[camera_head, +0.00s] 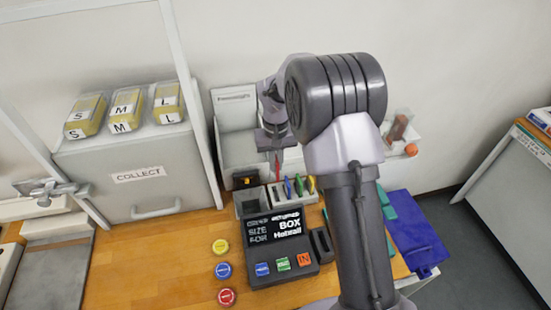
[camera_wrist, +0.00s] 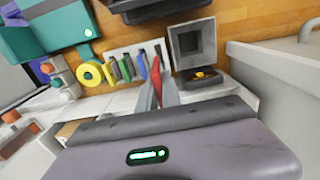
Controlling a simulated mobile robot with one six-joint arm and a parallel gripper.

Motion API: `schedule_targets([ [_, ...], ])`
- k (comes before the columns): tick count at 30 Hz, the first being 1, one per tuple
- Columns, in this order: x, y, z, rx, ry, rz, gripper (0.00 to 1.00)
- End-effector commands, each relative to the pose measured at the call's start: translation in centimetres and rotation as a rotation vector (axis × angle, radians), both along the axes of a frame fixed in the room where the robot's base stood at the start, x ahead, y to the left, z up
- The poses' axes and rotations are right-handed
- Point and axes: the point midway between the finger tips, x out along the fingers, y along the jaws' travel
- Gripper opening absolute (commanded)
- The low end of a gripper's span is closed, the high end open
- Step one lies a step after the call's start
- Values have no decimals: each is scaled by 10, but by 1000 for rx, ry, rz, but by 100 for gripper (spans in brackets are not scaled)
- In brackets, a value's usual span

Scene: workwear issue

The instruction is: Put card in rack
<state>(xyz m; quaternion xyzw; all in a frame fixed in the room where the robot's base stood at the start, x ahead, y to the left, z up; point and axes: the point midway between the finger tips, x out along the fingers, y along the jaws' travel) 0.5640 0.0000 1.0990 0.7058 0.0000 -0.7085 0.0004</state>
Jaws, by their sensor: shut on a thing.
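My gripper (camera_head: 277,152) is above the back of the table, pointing down, and it also shows in the wrist view (camera_wrist: 160,92). It is shut on a thin red card (camera_wrist: 156,78), which shows as a red strip below the fingers in the head view (camera_head: 278,168). The white card rack (camera_head: 270,201) lies directly below, with several coloured cards upright in it, among them blue, green and yellow. The red card is at the rack's left end in the head view. I cannot tell whether its lower edge is inside a slot or just above.
A dark terminal (camera_head: 277,255) with a screen and coloured buttons stands in front of the rack. A small grey open box (camera_wrist: 191,40) and a black box (camera_wrist: 203,81) stand beside it. Yellow, blue and red round buttons (camera_head: 224,270) are at front left; bare wood lies left.

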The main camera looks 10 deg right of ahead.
Motion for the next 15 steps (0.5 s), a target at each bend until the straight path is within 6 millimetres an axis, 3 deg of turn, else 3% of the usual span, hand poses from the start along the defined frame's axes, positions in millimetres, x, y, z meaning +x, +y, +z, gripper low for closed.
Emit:
schedule_targets([
  [3, 0, 0, -20, 0, 1, -1, 0],
  [15, 0, 0, -47, 1, 0, -1, 0],
])
